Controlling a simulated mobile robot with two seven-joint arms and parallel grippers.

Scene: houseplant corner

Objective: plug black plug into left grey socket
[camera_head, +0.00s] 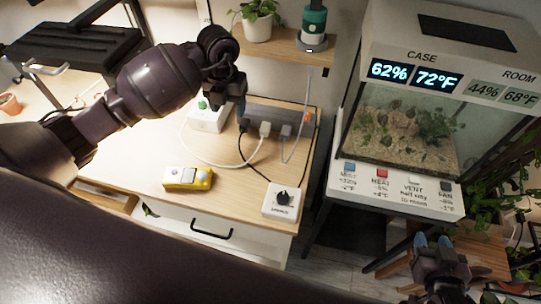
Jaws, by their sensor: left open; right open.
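A grey power strip (272,116) lies along the back of the wooden table, with an orange switch at its right end. A white plug (265,127) and a grey plug (286,131) sit at its front side, with cords. A small black plug-like piece (243,123) with a black cord is at the strip's left end, just below my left gripper (241,108); I cannot tell whether it is seated. My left gripper is open, partly hiding the strip's left sockets. My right gripper (433,242) is open and empty at lower right, away from the table.
A white box (283,201) with a round black piece stands at the table's front right corner. A yellow device (188,178) lies at the front. A white box with green top (207,118) stands left of the strip. A terrarium (408,140) stands right; a shelf (281,50) overhangs behind.

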